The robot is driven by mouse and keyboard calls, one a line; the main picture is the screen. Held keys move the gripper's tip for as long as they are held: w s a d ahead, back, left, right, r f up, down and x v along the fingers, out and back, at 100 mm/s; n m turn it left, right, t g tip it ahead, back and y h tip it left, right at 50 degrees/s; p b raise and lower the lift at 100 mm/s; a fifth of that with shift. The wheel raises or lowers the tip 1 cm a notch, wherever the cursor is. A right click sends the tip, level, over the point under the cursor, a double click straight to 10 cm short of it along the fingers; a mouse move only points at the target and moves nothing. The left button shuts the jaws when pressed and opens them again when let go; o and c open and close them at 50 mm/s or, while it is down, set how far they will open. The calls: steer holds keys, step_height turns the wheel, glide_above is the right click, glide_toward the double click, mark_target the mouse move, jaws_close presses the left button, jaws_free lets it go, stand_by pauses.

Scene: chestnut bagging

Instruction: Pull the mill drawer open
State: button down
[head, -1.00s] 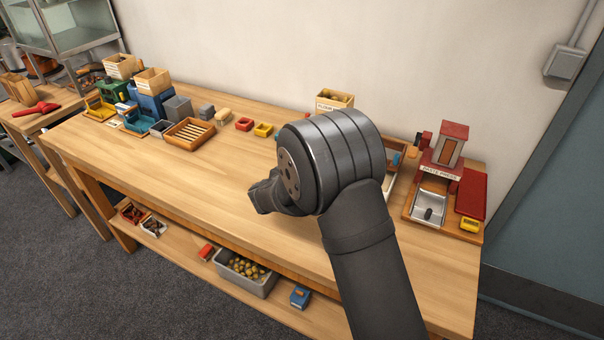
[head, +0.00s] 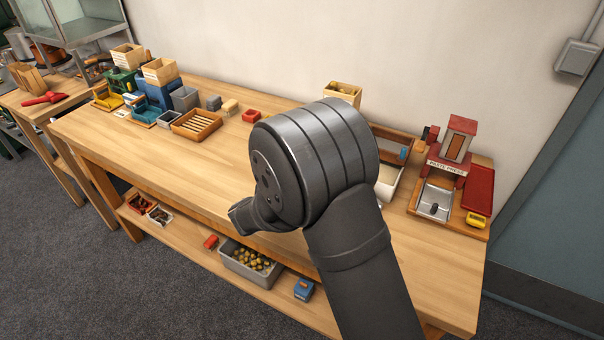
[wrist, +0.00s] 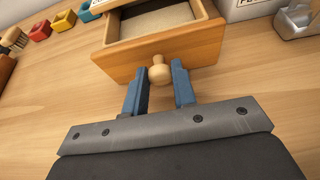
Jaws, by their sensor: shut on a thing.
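The mill drawer (wrist: 170,45) is a wooden box with a round knob (wrist: 159,76) on its front. It stands open in the wrist view, with its inside and a pale bottom or content showing. My gripper (wrist: 160,82) has its two blue fingers on either side of the knob, shut on it. In the head view my thick dark wrist covers the drawer and most of the mill. My gripper (head: 241,216) shows there only in part, over the bench's front half.
The wooden bench (head: 190,175) is clear in front and to the left. A red paste press (head: 448,165) stands at the right end. Red (wrist: 40,31), yellow and blue small trays sit left of the drawer. A lower shelf holds a grey bin (head: 250,264).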

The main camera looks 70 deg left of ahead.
steer(key=shift+s+d, duration=0.45)
steer(key=c, duration=1.2)
jaws_free()
steer(key=shift+s+d, duration=0.1)
steer(key=v, duration=1.7)
steer(key=shift+d+r, duration=0.1)
